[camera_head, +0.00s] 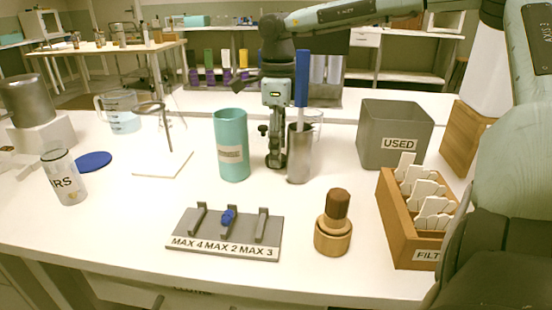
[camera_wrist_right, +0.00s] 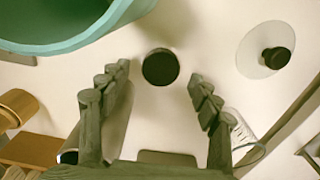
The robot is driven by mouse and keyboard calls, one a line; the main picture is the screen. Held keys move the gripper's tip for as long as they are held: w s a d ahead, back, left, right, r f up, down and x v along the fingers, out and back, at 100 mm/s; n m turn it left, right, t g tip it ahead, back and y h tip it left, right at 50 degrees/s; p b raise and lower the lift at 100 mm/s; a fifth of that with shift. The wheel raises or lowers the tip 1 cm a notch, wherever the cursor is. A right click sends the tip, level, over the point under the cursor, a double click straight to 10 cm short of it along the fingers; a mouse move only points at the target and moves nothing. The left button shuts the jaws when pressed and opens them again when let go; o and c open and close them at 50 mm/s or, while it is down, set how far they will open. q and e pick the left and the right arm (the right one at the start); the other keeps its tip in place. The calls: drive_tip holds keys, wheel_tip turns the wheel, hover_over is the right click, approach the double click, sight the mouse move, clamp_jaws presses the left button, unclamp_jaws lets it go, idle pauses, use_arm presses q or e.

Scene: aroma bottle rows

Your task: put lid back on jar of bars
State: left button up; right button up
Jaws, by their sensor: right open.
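The clear jar (camera_head: 66,180), with a label of which "RS" shows, stands upright at the left front of the table. Its top looks uncovered. My left gripper is not in view.
The teal canister (camera_head: 231,146), metal cup (camera_head: 300,155), grey "USED" bin (camera_head: 393,132) and wooden filter box (camera_head: 405,235) stand around mid-table and right. A ring stand (camera_head: 167,165) is between lid and canister.

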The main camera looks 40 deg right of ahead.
drive_tip(key=shift+f, duration=0.7)
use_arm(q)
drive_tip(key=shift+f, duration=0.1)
use_arm(e)
drive_tip(key=c, duration=0.8)
drive_tip(key=shift+r, duration=0.15)
